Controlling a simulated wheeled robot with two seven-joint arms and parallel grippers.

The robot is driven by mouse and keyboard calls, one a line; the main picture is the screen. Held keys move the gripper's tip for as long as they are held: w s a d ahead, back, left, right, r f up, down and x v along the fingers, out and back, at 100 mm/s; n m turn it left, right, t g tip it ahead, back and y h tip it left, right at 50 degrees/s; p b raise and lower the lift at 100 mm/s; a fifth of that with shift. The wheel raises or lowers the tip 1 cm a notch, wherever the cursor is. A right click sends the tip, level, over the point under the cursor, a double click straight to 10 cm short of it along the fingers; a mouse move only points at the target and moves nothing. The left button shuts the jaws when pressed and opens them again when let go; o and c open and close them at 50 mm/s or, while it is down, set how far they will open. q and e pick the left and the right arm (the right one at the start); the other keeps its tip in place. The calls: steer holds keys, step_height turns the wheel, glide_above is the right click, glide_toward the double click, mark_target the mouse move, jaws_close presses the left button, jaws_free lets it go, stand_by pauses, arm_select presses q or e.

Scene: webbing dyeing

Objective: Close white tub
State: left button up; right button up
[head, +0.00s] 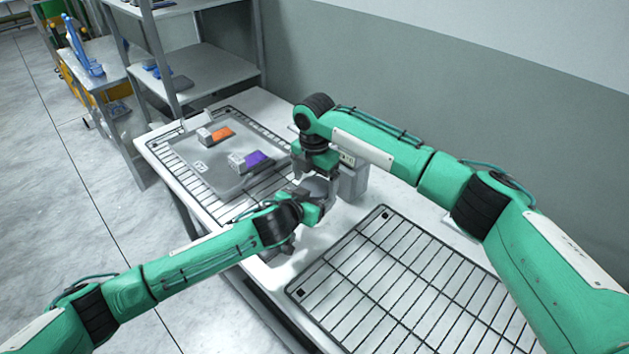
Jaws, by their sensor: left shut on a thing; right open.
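A small pale grey-white round piece (315,187), which looks like part of the tub, shows between my two grippers near the middle of the table. My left gripper (318,205) is shut at its near side, and what it holds is mostly hidden by the gripper itself. My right gripper (312,172) is open, pointing down just above and behind the round piece. I cannot tell whether it touches it. The rest of the tub and its lid are hidden by the grippers.
A grey tray (190,168) on a wire rack holds an orange-marked block (220,133) and a purple-marked block (255,158). A grey box (353,183) stands behind my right gripper. An empty wire rack (410,285) lies at right. Metal shelves (205,70) stand at back left.

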step_height(320, 180, up, 4)
steer(key=shift+r, duration=0.1)
steer(key=shift+c, duration=0.4)
step_height(320, 180, up, 2)
steer(key=shift+n, duration=0.9)
steer(key=shift+r+n, duration=0.75)
steer(key=shift+n, duration=0.15)
steer(key=shift+f, duration=0.15)
steer(key=shift+f, duration=3.9)
